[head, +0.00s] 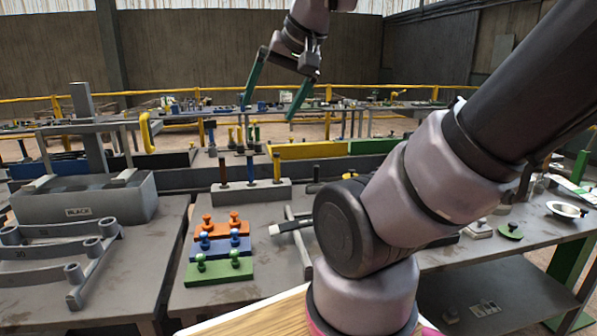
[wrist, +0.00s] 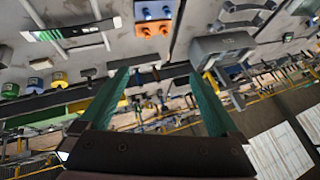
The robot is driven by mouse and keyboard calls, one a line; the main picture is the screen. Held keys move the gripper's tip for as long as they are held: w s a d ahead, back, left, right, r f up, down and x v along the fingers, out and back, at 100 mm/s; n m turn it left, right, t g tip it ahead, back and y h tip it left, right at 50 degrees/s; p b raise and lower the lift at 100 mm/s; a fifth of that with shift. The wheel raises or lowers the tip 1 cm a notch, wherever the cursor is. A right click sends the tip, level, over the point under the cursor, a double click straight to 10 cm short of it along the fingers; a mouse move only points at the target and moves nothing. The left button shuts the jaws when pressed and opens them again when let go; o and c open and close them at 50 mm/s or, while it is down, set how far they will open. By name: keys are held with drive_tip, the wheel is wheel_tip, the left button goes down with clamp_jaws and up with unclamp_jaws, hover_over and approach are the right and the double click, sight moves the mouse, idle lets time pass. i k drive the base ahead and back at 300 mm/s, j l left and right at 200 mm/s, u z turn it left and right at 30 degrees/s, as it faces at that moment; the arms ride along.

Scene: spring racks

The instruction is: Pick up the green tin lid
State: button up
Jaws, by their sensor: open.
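The green tin lid (head: 510,231) is a small dark green disc with a raised knob. It lies on the grey bench at the right in the head view, next to a pale square lid. I cannot make it out in the wrist view. My gripper (head: 268,110) is raised in the upper middle of the head view, far to the left of the lid. Its two green fingers are spread with nothing between them. The wrist view also shows my gripper (wrist: 158,75) open and empty.
Orange (head: 221,229), blue (head: 220,247) and green (head: 218,270) knobbed blocks sit on the middle bench. A grey bin (head: 85,203) stands at the left. A white-rimmed dish (head: 567,209) is right of the lid. My arm crosses the right half and hides part of the benches.

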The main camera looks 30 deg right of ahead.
sight(510, 230)
drive_tip(key=z, duration=1.6)
